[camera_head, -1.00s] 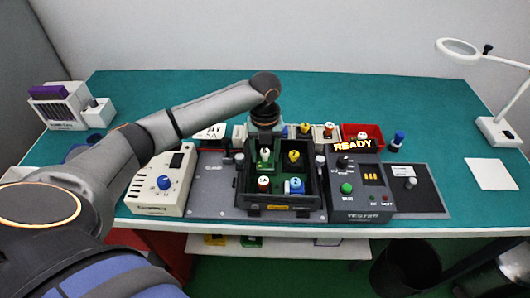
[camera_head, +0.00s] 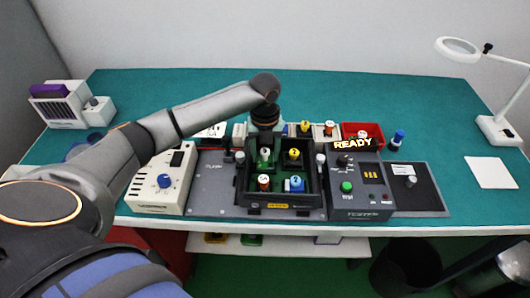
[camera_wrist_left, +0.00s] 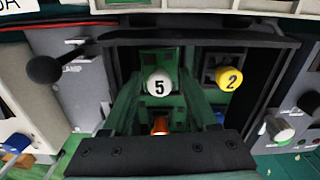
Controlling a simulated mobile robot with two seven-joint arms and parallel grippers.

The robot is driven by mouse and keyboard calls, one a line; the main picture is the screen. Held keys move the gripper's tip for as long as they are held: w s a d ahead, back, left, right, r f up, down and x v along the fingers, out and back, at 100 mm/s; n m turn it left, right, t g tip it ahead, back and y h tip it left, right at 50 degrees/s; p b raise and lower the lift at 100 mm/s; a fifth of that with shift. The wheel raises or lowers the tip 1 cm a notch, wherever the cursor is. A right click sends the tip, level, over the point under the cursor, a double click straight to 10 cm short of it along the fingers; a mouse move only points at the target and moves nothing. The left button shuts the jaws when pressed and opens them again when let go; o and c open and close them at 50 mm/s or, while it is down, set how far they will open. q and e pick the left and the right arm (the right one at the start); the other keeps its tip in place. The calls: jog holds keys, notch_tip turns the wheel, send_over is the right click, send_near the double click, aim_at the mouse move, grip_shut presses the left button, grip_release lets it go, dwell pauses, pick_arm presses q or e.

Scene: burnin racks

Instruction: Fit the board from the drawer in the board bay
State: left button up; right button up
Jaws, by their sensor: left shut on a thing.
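My left gripper (camera_head: 264,148) reaches down over a black open-topped box (camera_head: 279,206) at the middle front of the bench. It is shut on the white knob marked 5 (camera_wrist_left: 158,83), which shows with green around it in the left wrist view and also shows in the head view (camera_head: 264,154). In the box beside it are a yellow knob marked 2 (camera_head: 294,153), an orange-brown knob (camera_head: 264,183) and a blue knob (camera_head: 296,184). I cannot tell whether the held piece touches the floor of the box. My right gripper is not in view.
A grey plate marked clamp (camera_head: 212,188) and a cream unit with a blue knob (camera_head: 159,194) stand left. The tester (camera_head: 358,203), showing READY, stands right. A red bin (camera_head: 374,131) and small units are behind.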

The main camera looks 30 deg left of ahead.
pick_arm(q)
jog(key=shift+s+d+f, duration=0.1)
jog(key=shift+f, duration=0.1)
jog(key=o, duration=1.3)
jog(key=shift+f, duration=0.1)
jog(key=shift+o, duration=0.6)
jog(key=shift+s, duration=0.1)
jog(key=shift+w+a+r, duration=0.1)
jog(key=shift+a+r, duration=0.05)
jog(key=shift+r, duration=0.35)
jog(key=shift+w+a+r, duration=0.1)
jog(key=shift+r, duration=1.75)
jog(key=shift+s+r, duration=0.1)
jog(key=shift+r, duration=0.25)
jog(key=shift+d, duration=0.1)
